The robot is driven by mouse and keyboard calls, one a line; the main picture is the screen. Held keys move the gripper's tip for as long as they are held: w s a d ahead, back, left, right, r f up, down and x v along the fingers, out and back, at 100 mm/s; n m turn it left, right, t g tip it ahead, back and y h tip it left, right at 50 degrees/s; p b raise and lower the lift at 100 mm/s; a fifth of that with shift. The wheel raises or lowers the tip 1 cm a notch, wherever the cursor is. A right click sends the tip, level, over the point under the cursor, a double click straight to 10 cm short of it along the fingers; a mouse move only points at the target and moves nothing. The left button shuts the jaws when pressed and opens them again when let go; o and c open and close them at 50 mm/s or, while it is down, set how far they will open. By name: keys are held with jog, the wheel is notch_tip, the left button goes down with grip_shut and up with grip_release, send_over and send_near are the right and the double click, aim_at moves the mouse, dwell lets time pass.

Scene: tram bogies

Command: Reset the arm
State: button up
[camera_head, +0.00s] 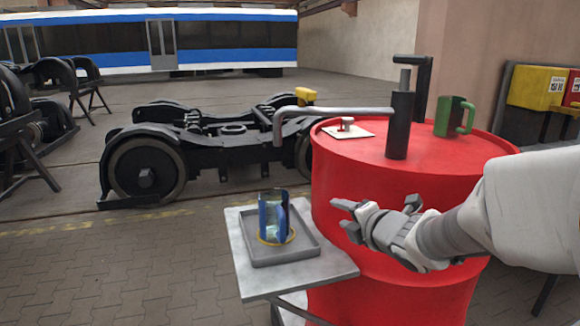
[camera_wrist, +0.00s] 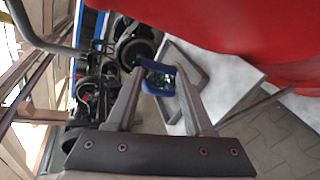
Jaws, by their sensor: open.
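My gripper (camera_head: 375,205) is open and empty. It is held out in front of the red barrel, to the right of the blue mug and a little higher in the head view. Its two fingers (camera_wrist: 155,95) show spread in the wrist view. My arm reaches in from the right edge. The blue mug (camera_head: 272,218) stands upright on a grey tray (camera_head: 305,245) on a small light-topped stand (camera_head: 335,268). In the wrist view the mug (camera_wrist: 157,78) appears beyond the fingertips, apart from them as far as I can tell.
The red barrel (camera_head: 345,215) stands close behind my gripper. A dark bogie (camera_head: 220,145) stands behind. Paved floor (camera_head: 110,265) is clear at the front left.

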jog(key=s+d+r+m+g+h, duration=0.1)
jog(key=s+d+m+g+h, duration=0.15)
jog(key=s+m, duration=0.4)
jog(key=s+d+m+g+h, duration=0.1)
jog(key=s+d+m+h, duration=0.35)
jog(key=m, duration=0.35)
jog(key=s+a+f+m+g+y, duration=0.1)
jog(key=s+a+m+g, duration=0.1)
jog(key=s+m, duration=0.45)
jog(key=s+a+f+m+g+y, duration=0.1)
jog(key=s+a+m+g+y, duration=0.15)
jog(key=s, duration=0.65)
notch_tip(320, 180, up, 20)
jog(key=s+a+m+p, duration=0.1)
jog(key=m+p, duration=0.1)
jog(key=p, duration=1.8)
jog(key=shift+s+f+p, duration=0.15)
jog(key=shift+s+p, duration=0.15)
jog(key=shift+s, duration=0.05)
